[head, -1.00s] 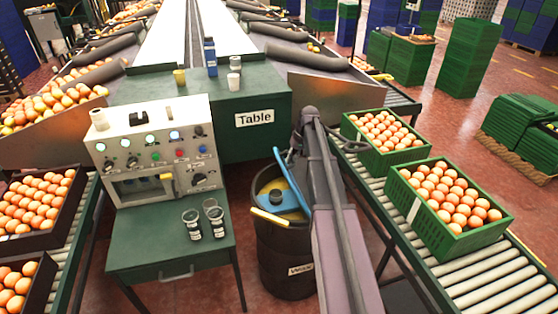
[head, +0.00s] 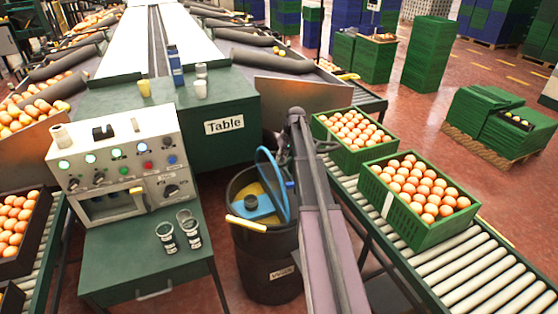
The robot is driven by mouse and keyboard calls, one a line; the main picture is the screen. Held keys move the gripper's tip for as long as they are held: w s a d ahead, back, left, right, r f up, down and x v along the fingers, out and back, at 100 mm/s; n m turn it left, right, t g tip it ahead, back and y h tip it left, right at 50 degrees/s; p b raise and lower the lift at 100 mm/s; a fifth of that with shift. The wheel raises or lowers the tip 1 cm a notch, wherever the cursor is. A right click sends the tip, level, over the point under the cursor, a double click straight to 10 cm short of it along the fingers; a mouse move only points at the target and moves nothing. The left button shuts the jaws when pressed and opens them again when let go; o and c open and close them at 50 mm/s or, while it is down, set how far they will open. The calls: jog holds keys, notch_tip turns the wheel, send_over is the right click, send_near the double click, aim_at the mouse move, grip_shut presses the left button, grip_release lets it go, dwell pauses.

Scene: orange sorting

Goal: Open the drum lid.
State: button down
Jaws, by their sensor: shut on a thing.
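The dark drum (head: 268,262), with a label on its front, stands on the floor between the green bench and the right conveyor. Its blue lid (head: 266,165) is tilted up steeply at the drum's right side, leaving the top open. Inside, a yellow surface and a blue piece with a dark round top (head: 252,201) show. A yellow bar (head: 246,223) sticks out at the front left rim. My gripper (head: 285,157) is at the lid's right edge, shut on it; my arm hides most of the fingers and the contact.
The control panel bench (head: 150,262) with two dark-labelled glasses stands close left of the drum. Green crates of oranges (head: 420,198) sit on the roller conveyor (head: 465,275) to the right. The green table (head: 205,110) is behind.

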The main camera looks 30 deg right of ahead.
jog(key=shift+w, duration=0.25)
jog(key=c, duration=0.6)
grip_release()
jog(key=shift+s, duration=0.1)
jog(key=shift+d+f, duration=0.1)
jog(key=shift+d, duration=0.1)
